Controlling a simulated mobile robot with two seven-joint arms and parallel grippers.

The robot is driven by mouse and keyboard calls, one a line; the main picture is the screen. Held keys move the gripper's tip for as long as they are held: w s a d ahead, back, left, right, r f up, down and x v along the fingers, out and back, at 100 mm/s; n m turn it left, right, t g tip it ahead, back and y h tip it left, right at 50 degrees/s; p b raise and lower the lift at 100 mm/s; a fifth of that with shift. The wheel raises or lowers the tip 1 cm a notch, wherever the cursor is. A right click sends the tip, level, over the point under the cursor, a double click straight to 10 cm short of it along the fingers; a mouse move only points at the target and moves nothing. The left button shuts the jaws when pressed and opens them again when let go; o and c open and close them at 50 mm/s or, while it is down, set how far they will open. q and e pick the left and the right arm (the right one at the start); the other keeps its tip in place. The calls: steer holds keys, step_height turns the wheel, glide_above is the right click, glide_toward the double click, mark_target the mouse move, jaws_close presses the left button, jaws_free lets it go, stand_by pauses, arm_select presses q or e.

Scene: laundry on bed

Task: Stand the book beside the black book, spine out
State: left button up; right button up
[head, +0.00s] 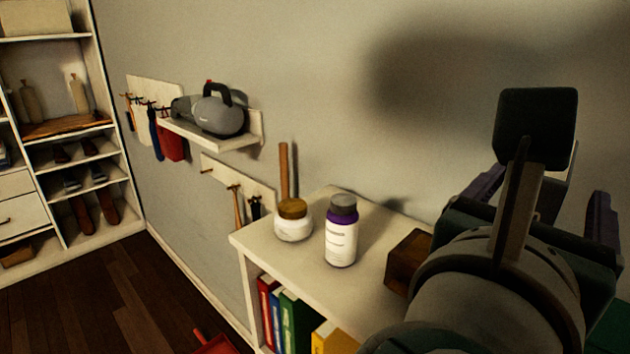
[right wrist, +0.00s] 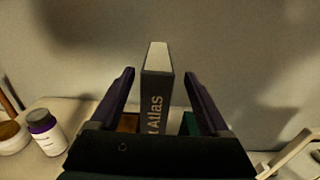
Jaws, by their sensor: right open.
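A dark grey book lettered "t Atlas" (right wrist: 157,105) stands upright between the fingers of my right gripper (right wrist: 159,73), with a gap on each side. Its lettered spine faces the wrist camera and pale page edges show on top. In the head view a dark cover (head: 535,125) rises beyond my right gripper (head: 548,185). The right gripper is open and not closed on the book. The book's lower end is hidden by the gripper. I cannot tell whether this is the task's black book or the other one. My left gripper is not in view.
A white shelf unit (head: 290,245) carries a wooden block (head: 408,262), a purple-and-white bottle (head: 341,232) and a jar (head: 293,221). Several coloured binders (head: 297,322) stand inside it. Something green (right wrist: 187,123) is right of the book. A wall shelf (head: 225,142) holds a grey appliance.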

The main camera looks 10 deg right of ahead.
steer(key=shift+w+d+r, duration=0.2)
steer(key=shift+w+d, duration=0.15)
steer(key=shift+d, duration=0.05)
steer(key=p+x, duration=0.4)
steer(key=x, duration=0.1)
steer(key=shift+w+r, duration=0.15)
steer(key=shift+w, duration=0.05)
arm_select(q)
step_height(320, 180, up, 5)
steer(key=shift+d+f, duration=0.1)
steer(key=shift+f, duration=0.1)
arm_select(e)
steer(key=shift+w+d+f, duration=0.1)
steer(key=shift+w+f, duration=0.05)
steer(key=shift+f, duration=0.05)
steer(key=shift+c, duration=0.3)
steer(key=c, duration=0.8)
jaws_close()
steer(key=shift+r, duration=0.1)
